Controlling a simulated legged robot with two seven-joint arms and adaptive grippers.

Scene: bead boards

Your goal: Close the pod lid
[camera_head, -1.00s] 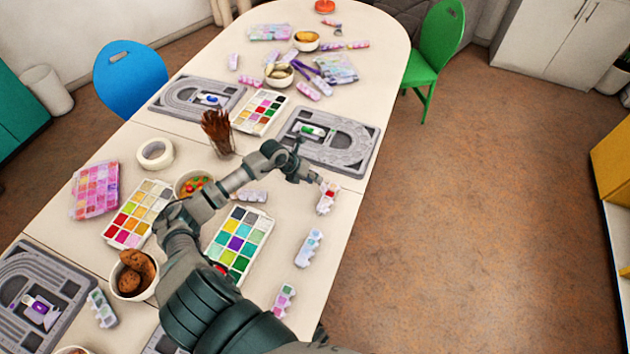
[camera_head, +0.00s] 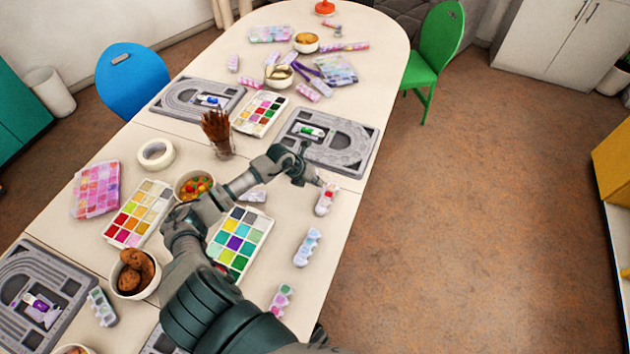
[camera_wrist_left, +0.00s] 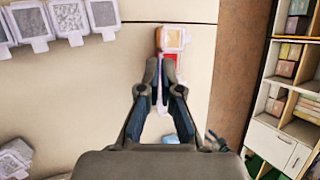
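A small pod strip (camera_head: 327,199) with a red compartment lies near the table's right edge in the head view. In the left wrist view the strip (camera_wrist_left: 173,40) shows pale, orange and red compartments just beyond my fingertips. My left gripper (camera_head: 316,181) is at the strip's far end in the head view. In the wrist view its fingertips (camera_wrist_left: 160,76) are close together, with a narrow pale gap between them, over the strip's near part. The fingers cover that part, so I cannot tell whether they grip a lid. My right gripper is not in view.
Other pod strips (camera_head: 308,247) lie along the right side of the table. A paint palette (camera_head: 240,241), a bowl of colourful beads (camera_head: 194,185) and a cup of brushes (camera_head: 218,132) stand nearby. A grey track board (camera_head: 345,152) lies beyond my gripper.

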